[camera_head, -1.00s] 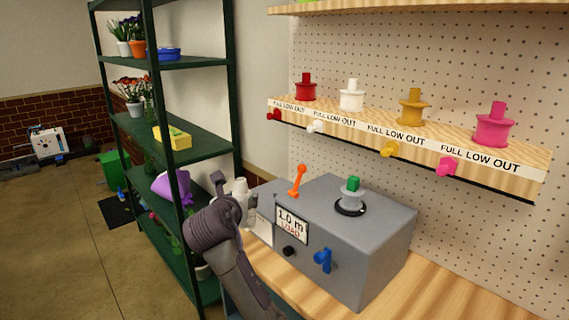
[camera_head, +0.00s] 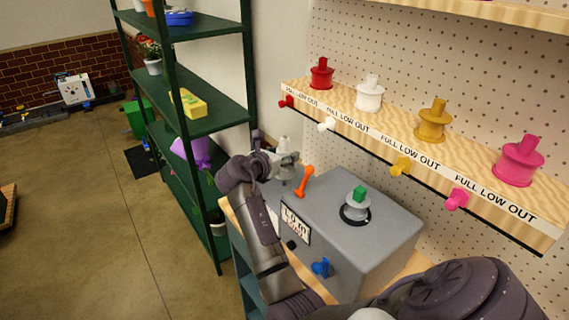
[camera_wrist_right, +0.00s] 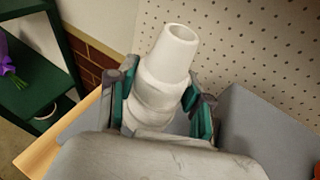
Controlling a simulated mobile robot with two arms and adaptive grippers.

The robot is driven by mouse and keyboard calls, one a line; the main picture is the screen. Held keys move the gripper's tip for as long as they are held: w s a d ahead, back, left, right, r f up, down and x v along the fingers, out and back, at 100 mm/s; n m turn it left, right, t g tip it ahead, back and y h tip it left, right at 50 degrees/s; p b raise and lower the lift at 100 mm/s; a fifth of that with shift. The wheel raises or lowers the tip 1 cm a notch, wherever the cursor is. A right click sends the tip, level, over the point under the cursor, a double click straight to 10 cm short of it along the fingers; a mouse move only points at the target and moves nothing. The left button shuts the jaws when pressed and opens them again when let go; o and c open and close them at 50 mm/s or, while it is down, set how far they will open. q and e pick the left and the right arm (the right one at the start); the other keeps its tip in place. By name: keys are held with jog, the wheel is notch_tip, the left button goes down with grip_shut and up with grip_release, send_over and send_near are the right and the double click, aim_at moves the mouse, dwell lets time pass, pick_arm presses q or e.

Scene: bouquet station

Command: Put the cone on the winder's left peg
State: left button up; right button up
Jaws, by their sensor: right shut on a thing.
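The white cone (camera_wrist_right: 172,55) stands nearly upright, slightly tilted, between the green-padded fingers of my right gripper (camera_wrist_right: 165,105) in the right wrist view. The gripper is shut on it. In the head view the cone (camera_head: 284,144) shows small above my right gripper (camera_head: 287,166), at the back left of the grey winder (camera_head: 330,217), behind the orange lever. The winder has a spool with a green top (camera_head: 360,192) on its top right. I cannot make out a left peg; the gripper and arm cover that side. My left gripper is not in view.
The orange lever (camera_head: 304,181) stands close to the right of my gripper. A blue knob (camera_head: 321,267) is on the winder's front. A wooden shelf (camera_head: 395,150) with several coloured spools hangs at the right. A dark green rack (camera_head: 215,120) stands close at the left.

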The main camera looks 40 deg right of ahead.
jog(key=shift+f, duration=1.65)
jog(key=shift+f, duration=0.1)
jog(key=o, duration=1.2)
